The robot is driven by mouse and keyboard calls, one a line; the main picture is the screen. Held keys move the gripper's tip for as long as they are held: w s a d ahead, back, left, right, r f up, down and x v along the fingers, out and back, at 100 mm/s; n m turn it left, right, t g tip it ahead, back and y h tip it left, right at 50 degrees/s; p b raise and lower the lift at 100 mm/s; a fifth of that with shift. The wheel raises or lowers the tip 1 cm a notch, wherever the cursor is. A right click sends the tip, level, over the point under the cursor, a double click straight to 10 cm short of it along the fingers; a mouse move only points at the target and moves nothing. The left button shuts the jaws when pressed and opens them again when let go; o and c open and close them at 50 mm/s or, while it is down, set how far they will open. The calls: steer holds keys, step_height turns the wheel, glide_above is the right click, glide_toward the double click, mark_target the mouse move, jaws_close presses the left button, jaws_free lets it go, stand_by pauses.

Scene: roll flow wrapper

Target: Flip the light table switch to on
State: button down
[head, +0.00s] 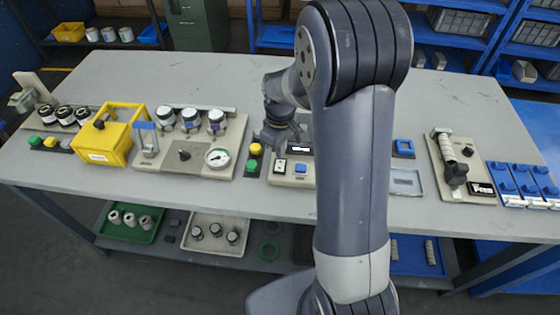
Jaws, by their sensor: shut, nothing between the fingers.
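My gripper (276,141) is at the end of my arm, above the middle of the workbench, just behind a beige control unit (291,181). It is shut and holds nothing. The unit has a small black-and-white switch (280,166), a blue button (300,168) and a dark display (300,149). My arm hides the unit's right side. A pale flat panel (407,183) lies right of my arm, with a blue-topped part (403,147) behind it. I cannot tell which of these is the light table, or the switch's position. I cannot tell whether my gripper touches the unit.
Green and yellow buttons (255,149) stand left of the unit. Further left are a beige panel (190,155) with a gauge and a yellow box (98,143). A roller unit (457,165) and blue switches (523,184) stand right. The bench's back (200,75) is clear.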

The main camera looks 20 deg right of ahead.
mark_target(280, 162)
step_height(280, 162, up, 4)
steer(key=p, duration=0.3)
steer(key=shift+r, duration=0.25)
step_height(280, 162, down, 7)
steer(key=b, duration=0.5)
steer(key=shift+f+b, duration=0.15)
steer(key=shift+b, duration=0.15)
steer(key=shift+r, duration=0.2)
